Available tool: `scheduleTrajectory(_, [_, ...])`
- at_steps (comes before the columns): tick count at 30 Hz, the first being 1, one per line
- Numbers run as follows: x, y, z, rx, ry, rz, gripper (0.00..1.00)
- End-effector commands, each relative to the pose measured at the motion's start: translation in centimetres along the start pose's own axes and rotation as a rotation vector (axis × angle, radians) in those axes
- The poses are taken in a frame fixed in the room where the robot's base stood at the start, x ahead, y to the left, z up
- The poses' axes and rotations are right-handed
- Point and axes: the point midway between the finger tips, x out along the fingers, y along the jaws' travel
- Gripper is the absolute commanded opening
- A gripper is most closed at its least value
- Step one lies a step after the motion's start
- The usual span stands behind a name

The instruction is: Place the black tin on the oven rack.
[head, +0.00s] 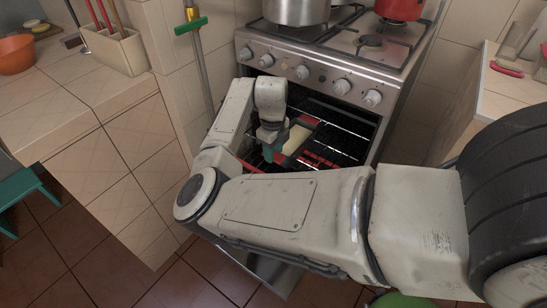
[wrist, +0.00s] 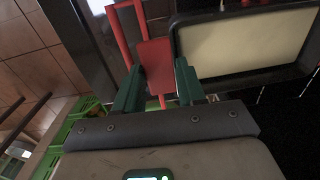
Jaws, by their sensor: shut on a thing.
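The black tin (wrist: 238,77) has a dark rim, a pale cream inside and red grips. My gripper (wrist: 158,80) has its green fingers closed on either side of a red grip (wrist: 154,62) at the tin's left side. In the head view, my gripper (head: 271,152) reaches into the open oven, with the tin's cream inside (head: 295,140) just right of it. The dark wire oven rack (head: 345,127) shows around and behind the tin. I cannot tell whether the tin touches the rack. My arm hides part of the oven's lower front.
The stove (head: 315,62) stands above, with a steel pot (head: 296,10) and a red pot (head: 400,8) on top. Tiled counters (head: 75,85) flank it. The lowered oven door (head: 272,272) shows below my arm. A green-handled pole (head: 200,60) leans left of the stove.

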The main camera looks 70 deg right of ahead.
Motion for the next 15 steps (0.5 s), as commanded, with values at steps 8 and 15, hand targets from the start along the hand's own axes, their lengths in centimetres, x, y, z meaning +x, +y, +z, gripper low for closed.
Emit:
scheduleTrajectory(8, [3.1,0.0,0.1,-0.002,0.0,-0.001,0.0])
scheduleTrajectory(15, [3.2,0.1,0.0,-0.001,0.0,0.003,0.46])
